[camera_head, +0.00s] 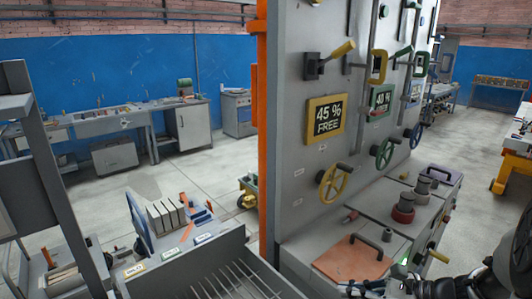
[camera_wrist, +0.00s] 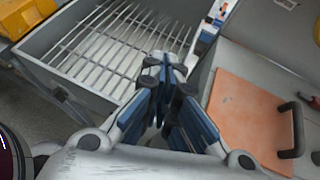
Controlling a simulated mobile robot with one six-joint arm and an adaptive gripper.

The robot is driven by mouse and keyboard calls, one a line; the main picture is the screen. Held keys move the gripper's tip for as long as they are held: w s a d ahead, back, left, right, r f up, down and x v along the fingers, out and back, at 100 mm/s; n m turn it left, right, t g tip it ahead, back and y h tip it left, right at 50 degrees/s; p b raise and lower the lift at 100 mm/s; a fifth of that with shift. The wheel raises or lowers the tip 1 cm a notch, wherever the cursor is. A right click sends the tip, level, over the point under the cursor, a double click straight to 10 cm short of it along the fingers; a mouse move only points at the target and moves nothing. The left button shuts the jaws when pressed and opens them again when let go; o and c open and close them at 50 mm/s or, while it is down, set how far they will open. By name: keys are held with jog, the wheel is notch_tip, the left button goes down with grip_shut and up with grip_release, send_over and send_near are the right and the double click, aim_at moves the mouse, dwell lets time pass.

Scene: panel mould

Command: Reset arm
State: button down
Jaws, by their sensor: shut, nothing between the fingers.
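My gripper (camera_wrist: 168,72) shows in the wrist view with its blue and grey fingers drawn together at the tips and nothing between them. It hangs above the floor of the work area, between a grey slatted bin (camera_wrist: 42,68) and an orange plate (camera_wrist: 240,112) with a dark handle. In the head view part of my dark arm enters at the bottom right, and the gripper is only partly visible at the lower edge. The orange plate (camera_head: 345,262) lies there on top of the grey bench, just beyond it.
A tall grey panel (camera_head: 300,190) carries a yellow handwheel (camera_head: 333,183), a green handwheel (camera_head: 384,153), levers and a "45 % FREE" sign (camera_head: 324,115). Red and grey knobs (camera_head: 403,208) stand on the bench. The grey bin (camera_head: 235,240) is at the lower middle. Open floor lies behind, left.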

jog(key=s+a+r+n+g+h, duration=0.1)
jog(key=s+a+r+n+g, duration=0.25)
jog(key=s+a+n, duration=0.3)
jog(key=s+r+n+h, duration=0.3)
jog(key=s+n+h, duration=0.1)
jog(key=s+n, duration=0.3)
jog(key=s+r+n+t+h, duration=0.1)
jog(key=s+r+n+h, duration=0.2)
jog(key=n, duration=0.8)
jog(key=shift+s+a+r+h, duration=0.4)
jog(key=shift+s+h, duration=0.6)
jog(key=shift+s, duration=1.35)
jog(key=shift+n, duration=0.25)
